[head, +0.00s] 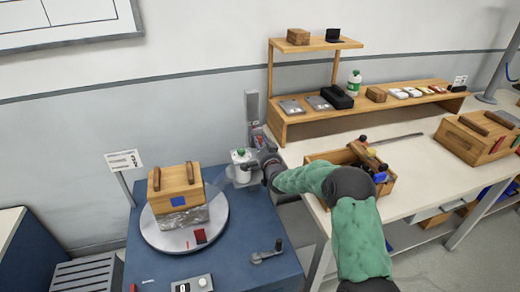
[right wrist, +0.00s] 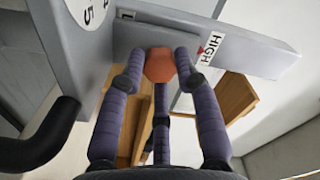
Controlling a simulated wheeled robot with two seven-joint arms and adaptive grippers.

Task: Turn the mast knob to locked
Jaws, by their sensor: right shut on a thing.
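The orange mast knob (right wrist: 160,66) shows at the middle of the right wrist view, against a grey plate (right wrist: 255,52) of the mast. The plate has a white HIGH label with a small red mark, and a partly cut-off label starting with L. No locked mark can be read. In the head view the grey mast (head: 252,108) rises at the back right of the blue cabinet. My right gripper (head: 256,150) is at the mast, and in the wrist view its purple fingers (right wrist: 160,75) are shut around the knob. My left gripper is not in view.
A round turntable (head: 155,238) on the blue cabinet (head: 262,218) carries a wooden box (head: 174,190). A crank (head: 266,255) is at the front right. A workbench (head: 425,150) with a wooden tray (head: 320,158) stands right, close to my right arm.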

